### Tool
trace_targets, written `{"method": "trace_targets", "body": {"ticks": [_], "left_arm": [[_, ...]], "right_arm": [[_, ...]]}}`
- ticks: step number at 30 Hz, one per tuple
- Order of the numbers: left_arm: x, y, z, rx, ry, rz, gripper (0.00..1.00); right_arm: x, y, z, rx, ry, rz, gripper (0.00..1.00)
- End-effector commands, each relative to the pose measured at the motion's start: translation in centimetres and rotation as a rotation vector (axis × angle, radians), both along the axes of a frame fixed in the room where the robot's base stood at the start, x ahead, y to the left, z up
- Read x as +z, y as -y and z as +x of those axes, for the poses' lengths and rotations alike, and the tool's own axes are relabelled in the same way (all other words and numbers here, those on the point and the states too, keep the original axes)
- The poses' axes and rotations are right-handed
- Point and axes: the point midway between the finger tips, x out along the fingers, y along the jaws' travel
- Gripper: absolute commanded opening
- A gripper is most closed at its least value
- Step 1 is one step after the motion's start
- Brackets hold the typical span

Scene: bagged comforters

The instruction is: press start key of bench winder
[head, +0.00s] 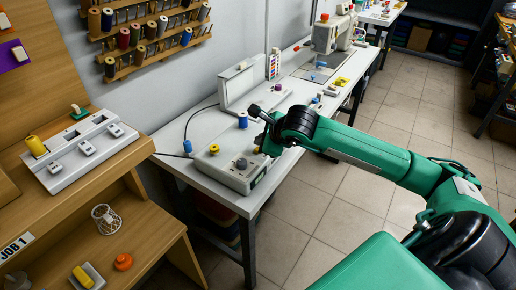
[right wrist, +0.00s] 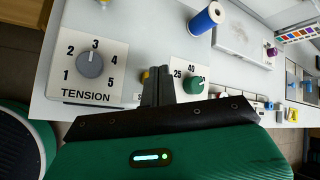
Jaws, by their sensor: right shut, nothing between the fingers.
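The bench winder (head: 232,172) is a pale box with knobs on top, on the white bench. In the right wrist view its panel shows a grey TENSION knob (right wrist: 89,63), with its mark near 3, and a green knob (right wrist: 194,85) by the numbers 25 and 40. My right gripper (right wrist: 158,72) is shut and empty, its fingers over the panel between the two knobs. A small yellow part (right wrist: 146,75) shows beside the fingers, mostly hidden by them. A label starting with S is also partly covered. I cannot tell whether the fingers touch the panel. My left gripper is not in view.
A blue spool (head: 243,120) stands behind the winder; a yellow knob (head: 214,149) sits on its left part. A wooden shelf unit (head: 150,215) with a white tray (head: 55,178) stands at left. A sewing machine (head: 333,35) is farther back. The tiled floor at right is open.

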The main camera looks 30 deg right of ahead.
Motion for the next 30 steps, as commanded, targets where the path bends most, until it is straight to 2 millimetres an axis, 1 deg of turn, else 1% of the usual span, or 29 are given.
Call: {"method": "trace_targets", "body": {"ticks": [8,11,24,30], "left_arm": [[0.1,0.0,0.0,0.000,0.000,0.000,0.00],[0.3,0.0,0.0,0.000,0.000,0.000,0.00],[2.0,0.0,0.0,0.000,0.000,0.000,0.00],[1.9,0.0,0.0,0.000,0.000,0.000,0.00]], "right_arm": [[0.1,0.0,0.0,0.000,0.000,0.000,0.00],[0.7,0.0,0.0,0.001,0.001,-0.001,0.00],[4.8,0.0,0.0,0.000,0.001,-0.001,0.00],[5.0,0.0,0.0,0.001,0.000,-0.001,0.00]]}}
